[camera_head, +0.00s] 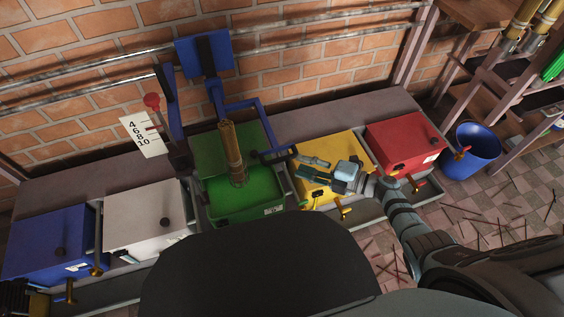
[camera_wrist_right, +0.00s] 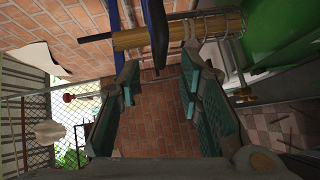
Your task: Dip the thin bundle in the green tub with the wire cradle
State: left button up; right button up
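The green tub (camera_head: 275,200) stands in the middle of the row. A tan, thin bundle (camera_head: 231,143) stands roughly upright over it, its lower end in the wire cradle (camera_head: 238,178). In the right wrist view the bundle (camera_wrist_right: 135,40) crosses the top, with the cradle (camera_wrist_right: 215,24) around one end beside the green tub (camera_wrist_right: 285,30); I cannot tell if its tip is wet. My right gripper (camera_head: 318,162) is over the yellow tub, right of the bundle. Its teal fingers (camera_wrist_right: 160,90) are apart with nothing between them.
A blue lever frame (camera_head: 265,108) stands beside the bundle. A white scale card with numbers (camera_head: 143,137) is at its left. Yellow (camera_head: 350,143), red (camera_head: 400,137), white (camera_head: 145,213) and blue (camera_head: 45,240) tubs flank the green one. A blue bin (camera_head: 472,150) stands at right.

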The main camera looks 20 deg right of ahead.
aim_at(283, 158)
jog(key=b+x, duration=0.1)
jog(key=x, duration=0.6)
jog(key=shift+a+f+b, duration=0.1)
jog(key=shift+f+b, duration=0.05)
jog(key=shift+b, duration=0.25)
jog(key=shift+w+a, duration=0.2)
pick_arm(q)
jog(key=shift+n+t, duration=0.3)
jog(key=shift+t, duration=0.1)
jog(key=w, duration=0.1)
jog(key=w+d, duration=0.1)
jog(key=w, duration=0.1)
jog(key=w+f, duration=0.1)
jog(key=shift+w+d, duration=0.2)
jog(key=shift+d, duration=0.2)
pick_arm(e)
grip_shut()
